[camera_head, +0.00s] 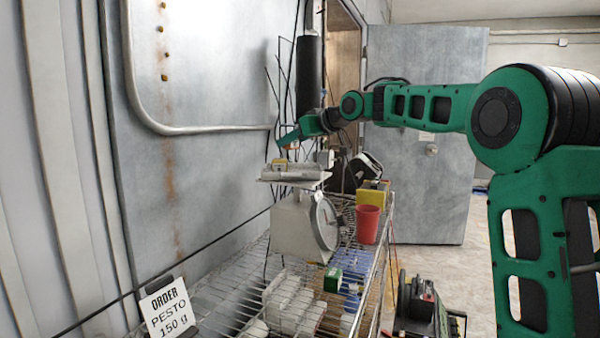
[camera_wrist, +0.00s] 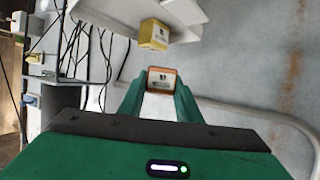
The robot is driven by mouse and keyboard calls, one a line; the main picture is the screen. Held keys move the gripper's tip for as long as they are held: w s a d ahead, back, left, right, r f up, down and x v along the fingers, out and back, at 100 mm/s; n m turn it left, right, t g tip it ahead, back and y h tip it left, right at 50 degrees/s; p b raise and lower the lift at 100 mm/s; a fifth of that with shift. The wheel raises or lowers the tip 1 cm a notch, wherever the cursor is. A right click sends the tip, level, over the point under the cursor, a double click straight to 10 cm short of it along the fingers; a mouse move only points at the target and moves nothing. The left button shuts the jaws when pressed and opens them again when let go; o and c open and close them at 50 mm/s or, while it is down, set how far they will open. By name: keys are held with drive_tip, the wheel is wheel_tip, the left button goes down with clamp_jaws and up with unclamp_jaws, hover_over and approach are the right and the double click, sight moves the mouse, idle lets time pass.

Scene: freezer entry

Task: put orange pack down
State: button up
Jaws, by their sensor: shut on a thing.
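The orange pack (camera_wrist: 162,80) is a small block with an orange rim and a pale label. In the wrist view it sits between the fingertips of my gripper (camera_wrist: 161,87), which is shut on it. In the head view my gripper (camera_head: 288,143) is above the tray of the scale (camera_head: 300,228), and the pack is mostly hidden or too small to make out. A yellow pack (camera_head: 279,164) sits on the scale's tray (camera_head: 294,178). The yellow pack also shows in the wrist view (camera_wrist: 154,35), beyond the held pack and apart from it.
The scale stands on a wire shelf (camera_head: 210,310) against a metal wall. A red cup (camera_head: 367,224) and a yellow box (camera_head: 373,191) stand to its right. An order sign (camera_head: 167,309) reads "PESTO 150 g".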

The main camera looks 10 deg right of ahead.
drive_tip(key=w+d+f, duration=0.2)
drive_tip(key=d, duration=0.1)
drive_tip(key=w+d+f, duration=0.3)
drive_tip(key=shift+w+f, duration=0.1)
drive_tip(key=shift+w, duration=0.15)
drive_tip(key=shift+f, duration=1.95)
drive_tip(key=shift+f, duration=0.1)
